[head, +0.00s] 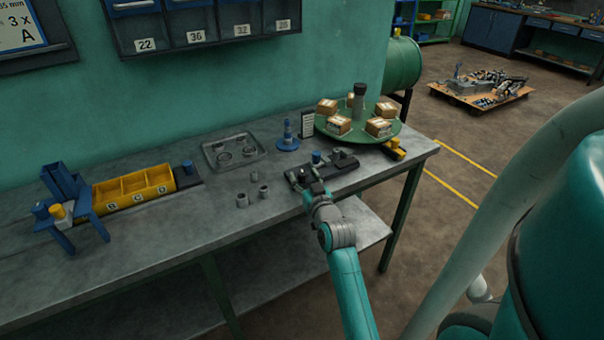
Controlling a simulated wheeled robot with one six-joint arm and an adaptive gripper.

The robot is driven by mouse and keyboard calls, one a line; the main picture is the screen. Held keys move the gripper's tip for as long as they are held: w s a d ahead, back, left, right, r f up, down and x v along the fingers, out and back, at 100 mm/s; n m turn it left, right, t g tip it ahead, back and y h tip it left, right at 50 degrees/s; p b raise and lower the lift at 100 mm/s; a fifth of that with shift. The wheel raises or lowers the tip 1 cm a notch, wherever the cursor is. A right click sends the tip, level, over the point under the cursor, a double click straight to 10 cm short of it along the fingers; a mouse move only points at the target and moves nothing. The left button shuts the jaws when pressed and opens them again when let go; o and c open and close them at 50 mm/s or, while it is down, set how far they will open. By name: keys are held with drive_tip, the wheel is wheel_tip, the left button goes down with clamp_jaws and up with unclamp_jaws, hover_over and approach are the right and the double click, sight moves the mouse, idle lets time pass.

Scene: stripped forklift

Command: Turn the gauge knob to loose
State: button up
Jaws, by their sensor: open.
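A dark fixture (345,176) lies near the right end of the grey workbench. A small blue knob (316,157) stands up on or just behind it; it looks like the gauge knob, but its setting is too small to read. My gripper (300,178) is open at the fixture's left end, low over the bench and in front of the knob. I see nothing between its fingers. My wrist hides part of the fixture's near side, and I cannot tell whether the fingers touch it.
A green turntable (358,133) with small boxes stands behind the fixture. A blue stepped cone (288,136), a grey tray (235,150) and several metal bushings (242,200) are to the left. Yellow bins (133,188) and a blue stand (75,205) are further left. The front bench strip is clear.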

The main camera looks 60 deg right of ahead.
drive_tip(key=shift+x, duration=1.15)
drive_tip(key=shift+s, duration=0.1)
clamp_jaws()
drive_tip(key=shift+d+f+n+t+y, duration=0.15)
drive_tip(key=shift+n+t+y, duration=0.15)
drive_tip(key=shift+y, duration=0.2)
drive_tip(key=shift+n+t+y, duration=0.5)
drive_tip(key=shift+n+y, duration=0.2)
drive_tip(key=shift+y, duration=0.4)
drive_tip(key=shift+n+t+y, duration=1)
drive_tip(key=shift+n+y, duration=0.2)
drive_tip(key=shift+y, duration=0.3)
